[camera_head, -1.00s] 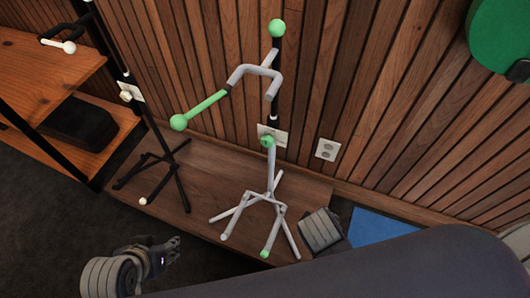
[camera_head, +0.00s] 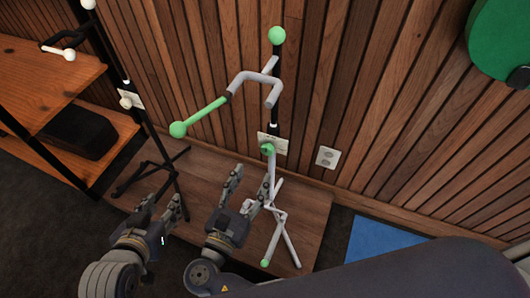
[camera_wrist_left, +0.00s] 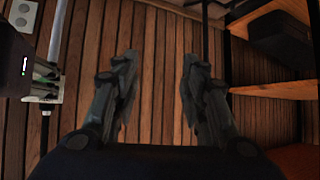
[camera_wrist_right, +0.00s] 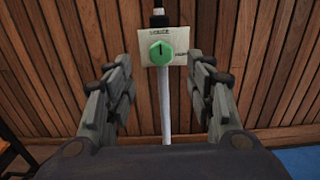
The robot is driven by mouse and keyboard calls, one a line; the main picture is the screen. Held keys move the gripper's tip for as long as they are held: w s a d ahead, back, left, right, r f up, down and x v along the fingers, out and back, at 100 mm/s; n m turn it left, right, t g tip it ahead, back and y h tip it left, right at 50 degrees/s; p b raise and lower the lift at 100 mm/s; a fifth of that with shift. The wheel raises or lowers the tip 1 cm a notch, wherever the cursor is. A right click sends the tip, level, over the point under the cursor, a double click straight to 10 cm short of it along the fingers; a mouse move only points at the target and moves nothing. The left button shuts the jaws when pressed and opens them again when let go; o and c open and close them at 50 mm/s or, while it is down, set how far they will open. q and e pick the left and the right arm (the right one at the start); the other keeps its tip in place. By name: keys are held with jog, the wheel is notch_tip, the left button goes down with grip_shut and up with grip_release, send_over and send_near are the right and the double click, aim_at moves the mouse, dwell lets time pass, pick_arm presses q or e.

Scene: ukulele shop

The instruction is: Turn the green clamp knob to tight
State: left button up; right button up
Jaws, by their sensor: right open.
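The green clamp knob (camera_head: 267,149) sits on a small pale label plate (camera_head: 280,143) on the pole of a white and green stand (camera_head: 272,180). In the right wrist view the knob (camera_wrist_right: 161,52) is upper centre, its dark pointer line roughly upright, with printed words on the plate above and to the right. My right gripper (camera_head: 252,178) is open, below and in front of the knob, with its fingers apart on either side of the pole and not touching the knob. My left gripper (camera_head: 162,205) is open and empty, further left, in front of the black stand.
A black stand (camera_head: 160,145) with its own white knob (camera_head: 126,103) stands left of the white and green one. Both stand on a low wooden platform (camera_head: 305,200). A wooden shelf (camera_head: 60,85) is at far left. The slatted wall is close behind.

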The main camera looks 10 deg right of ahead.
aim_at(266, 152)
jog(key=b+x, duration=0.1)
jog(key=x, duration=0.7)
jog(key=shift+w+d, duration=0.15)
jog(key=shift+d, duration=0.05)
jog(key=shift+w+d+b, duration=0.25)
jog(key=shift+w+b, duration=0.05)
pick_arm(q)
jog(key=w+d+r+t+h, duration=0.1)
jog(key=w+d+r+t, duration=0.1)
jog(key=w+r+t, duration=0.2)
notch_tip(266, 152, up, 3)
jog(key=shift+w+r, duration=0.1)
jog(key=shift+w, duration=0.2)
jog(key=shift+d, duration=0.1)
pick_arm(e)
jog(key=shift+c, duration=0.4)
jog(key=c, duration=1)
